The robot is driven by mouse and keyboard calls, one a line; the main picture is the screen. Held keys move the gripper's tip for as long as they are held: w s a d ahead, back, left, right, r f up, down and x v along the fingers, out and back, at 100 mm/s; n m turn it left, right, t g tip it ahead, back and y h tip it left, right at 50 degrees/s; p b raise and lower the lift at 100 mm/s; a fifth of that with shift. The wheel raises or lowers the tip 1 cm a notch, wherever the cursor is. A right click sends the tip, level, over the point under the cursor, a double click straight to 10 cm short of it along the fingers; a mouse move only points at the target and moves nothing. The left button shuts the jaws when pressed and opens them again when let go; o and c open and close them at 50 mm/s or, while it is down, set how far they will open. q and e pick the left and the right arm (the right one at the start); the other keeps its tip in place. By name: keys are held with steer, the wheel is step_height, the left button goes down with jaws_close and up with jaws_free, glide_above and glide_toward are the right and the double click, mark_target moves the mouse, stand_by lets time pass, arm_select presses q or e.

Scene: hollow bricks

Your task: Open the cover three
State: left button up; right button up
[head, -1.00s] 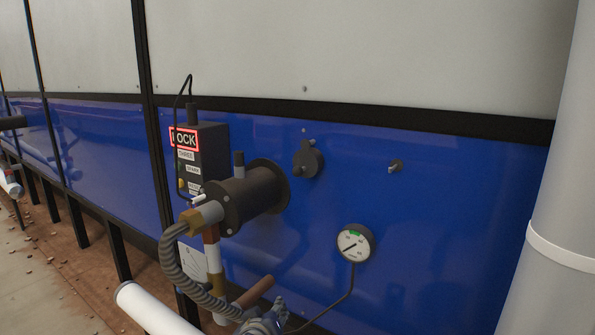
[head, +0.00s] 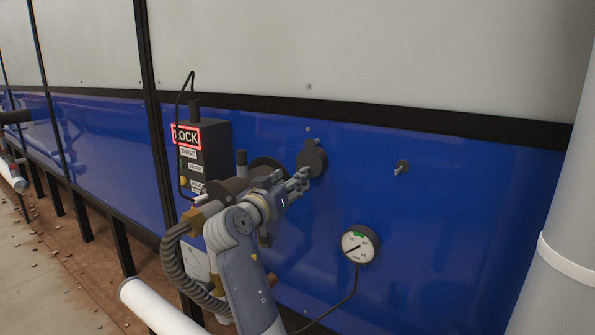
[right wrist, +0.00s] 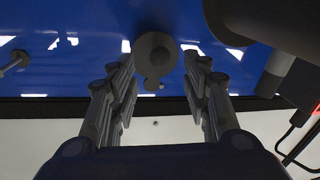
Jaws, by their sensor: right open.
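The cover is a small dark round disc (head: 313,162) on the blue wall panel, with a small stud at its upper edge. It looks closed flat against the panel. In the right wrist view the disc (right wrist: 157,52) sits between the two fingers, with its small round lug toward the bottom of that picture. My right gripper (head: 302,181) is just in front of the disc's lower left side. Its fingers (right wrist: 158,70) are open on either side, with visible gaps. I cannot tell whether a fingertip touches it.
A dark burner cylinder (head: 234,187) with a ribbed hose (head: 172,258) stands left of the cover, partly behind my arm. A black box (head: 206,151) labelled LOCK and THREE is beyond it. A gauge (head: 358,245) is below right, a metal peg (head: 401,168) right, a grey column (head: 568,240) far right.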

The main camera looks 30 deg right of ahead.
steer(key=p+x, duration=0.1)
steer(key=x, duration=0.4)
steer(key=shift+w, duration=0.1)
steer(key=shift+d, duration=0.1)
jaws_close()
